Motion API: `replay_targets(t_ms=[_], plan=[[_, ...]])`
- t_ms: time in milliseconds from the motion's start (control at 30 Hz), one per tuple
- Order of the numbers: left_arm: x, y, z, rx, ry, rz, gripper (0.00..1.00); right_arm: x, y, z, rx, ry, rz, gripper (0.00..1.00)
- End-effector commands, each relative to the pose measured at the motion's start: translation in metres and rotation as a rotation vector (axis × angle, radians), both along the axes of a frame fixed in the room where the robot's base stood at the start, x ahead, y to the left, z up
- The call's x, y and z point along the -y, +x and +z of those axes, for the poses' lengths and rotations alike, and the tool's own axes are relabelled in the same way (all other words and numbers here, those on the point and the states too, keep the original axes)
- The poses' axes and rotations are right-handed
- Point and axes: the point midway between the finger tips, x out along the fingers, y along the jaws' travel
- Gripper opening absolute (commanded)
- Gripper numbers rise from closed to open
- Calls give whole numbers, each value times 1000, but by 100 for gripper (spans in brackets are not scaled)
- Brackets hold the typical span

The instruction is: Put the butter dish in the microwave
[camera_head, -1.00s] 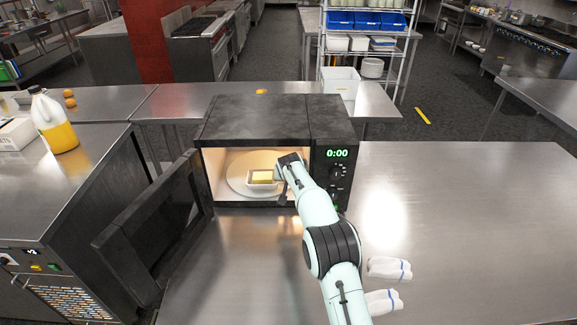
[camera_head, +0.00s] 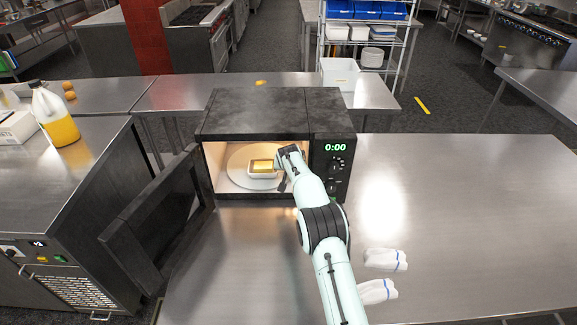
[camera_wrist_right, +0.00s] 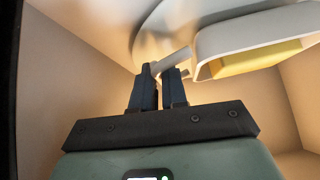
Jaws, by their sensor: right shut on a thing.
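The butter dish (camera_head: 263,173) is white with yellow butter in it. It is inside the open microwave (camera_head: 258,115), over the round turntable (camera_head: 238,179). My right gripper (camera_head: 283,160) reaches into the microwave at the dish's right side. In the right wrist view, my right gripper (camera_wrist_right: 161,78) is shut on a thin white handle of the butter dish (camera_wrist_right: 262,42). I cannot tell whether the dish touches the turntable. The microwave door (camera_head: 152,225) stands wide open to the left. My left gripper is not in view.
The microwave's right inner wall and control panel (camera_head: 335,165) are close to my right arm. Two white rolled cloths (camera_head: 385,259) lie on the steel counter (camera_head: 450,220) at the right. A juice jug (camera_head: 58,118) stands on the left counter.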

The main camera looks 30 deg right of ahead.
Motion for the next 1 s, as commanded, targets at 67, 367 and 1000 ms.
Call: replay_targets(t_ms=[67, 367, 1000], plan=[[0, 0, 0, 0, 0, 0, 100, 0, 0, -2, 2, -1, -1, 0], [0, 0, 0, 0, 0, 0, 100, 0, 0, -5, 0, -1, -1, 38], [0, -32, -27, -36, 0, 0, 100, -17, -30, 39, -3, 1, 2, 38]])
